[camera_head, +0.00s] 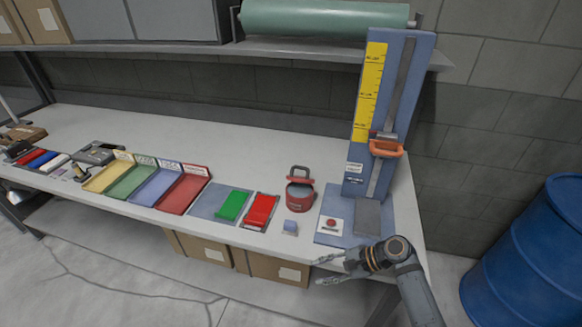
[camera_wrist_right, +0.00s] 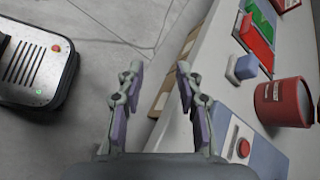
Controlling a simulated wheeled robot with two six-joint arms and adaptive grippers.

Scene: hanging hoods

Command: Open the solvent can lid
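The red solvent can (camera_head: 300,201) stands on the workbench near its front edge, left of the blue press-like stand. A dark handle (camera_head: 300,170) rises at its top; the view is too small to tell how far the lid is open. The can's side also shows in the right wrist view (camera_wrist_right: 283,103), at the right. My right gripper (camera_head: 322,271) is open and empty, in front of the bench edge, nearer than the can and apart from it. It also shows in the wrist view (camera_wrist_right: 158,70) with its fingers spread. My left gripper is not in view.
The blue stand (camera_head: 396,110) with an orange handle (camera_head: 386,149) rises right of the can. A small blue block (camera_head: 290,227) and red (camera_head: 261,210) and green (camera_head: 232,205) pieces lie nearby. Coloured trays (camera_head: 184,192) stand left. A blue drum (camera_head: 535,255) stands right.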

